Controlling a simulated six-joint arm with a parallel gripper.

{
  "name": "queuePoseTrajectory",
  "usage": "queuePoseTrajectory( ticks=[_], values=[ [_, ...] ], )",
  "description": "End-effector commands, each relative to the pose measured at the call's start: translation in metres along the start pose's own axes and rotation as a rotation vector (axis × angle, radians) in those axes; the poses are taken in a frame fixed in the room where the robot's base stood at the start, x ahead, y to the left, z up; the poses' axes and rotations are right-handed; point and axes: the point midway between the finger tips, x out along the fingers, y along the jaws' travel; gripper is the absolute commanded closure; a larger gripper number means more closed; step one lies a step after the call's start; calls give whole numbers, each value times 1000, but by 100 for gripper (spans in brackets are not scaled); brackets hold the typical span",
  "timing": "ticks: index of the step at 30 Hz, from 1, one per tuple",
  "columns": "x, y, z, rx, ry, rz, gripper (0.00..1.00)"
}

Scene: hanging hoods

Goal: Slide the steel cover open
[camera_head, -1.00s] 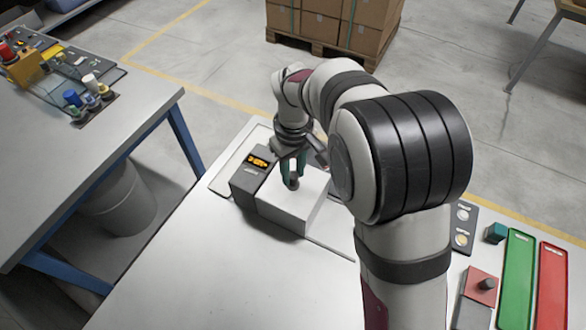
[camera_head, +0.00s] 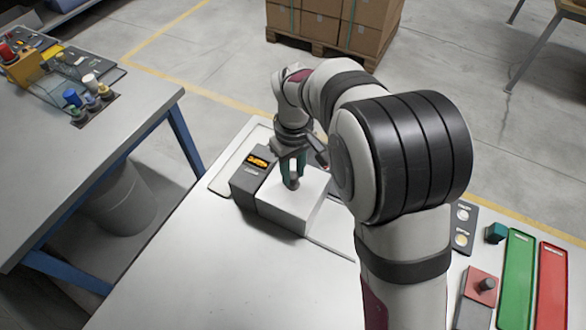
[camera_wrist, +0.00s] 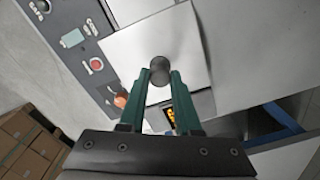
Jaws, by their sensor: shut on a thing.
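The steel cover (camera_head: 290,213) is a pale, box-shaped hood on the light table, with a dark round knob on top. In the wrist view its flat top (camera_wrist: 130,50) fills the middle, and the knob (camera_wrist: 159,64) stands between the fingertips. My gripper (camera_head: 292,182) comes down from above with its green fingers shut on the knob; it also shows in the wrist view (camera_wrist: 160,78). What is under the cover is hidden. A dark box with a lit orange display (camera_head: 260,161) sits against the cover's left side.
A dark panel with buttons (camera_wrist: 75,50) lies along the cover's edge in the wrist view. Green (camera_head: 516,277) and red (camera_head: 552,285) trays and a red block with a knob (camera_head: 480,286) are at the right. The table's front left is clear.

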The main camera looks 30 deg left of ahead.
Motion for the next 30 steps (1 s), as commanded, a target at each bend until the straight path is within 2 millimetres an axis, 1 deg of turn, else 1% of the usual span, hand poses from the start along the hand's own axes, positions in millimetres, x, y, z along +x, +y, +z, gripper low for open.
queuePoseTrajectory(
  ticks=[5, 7, 10, 15, 18, 21, 25, 30],
  values=[
    [-1, -1, 0, 2, 1, -2, 100],
    [-1, 2, 4, 3, 1, -2, 100],
    [-1, 11, 21, 6, 0, -2, 100],
    [-1, 34, 65, 7, 0, 0, 100],
    [-1, 46, 87, 7, 1, 0, 100],
    [-1, 54, 103, 5, 1, 1, 100],
    [-1, 59, 114, 2, 1, 1, 100],
    [-1, 60, 116, -1, -1, 3, 100]
  ],
)
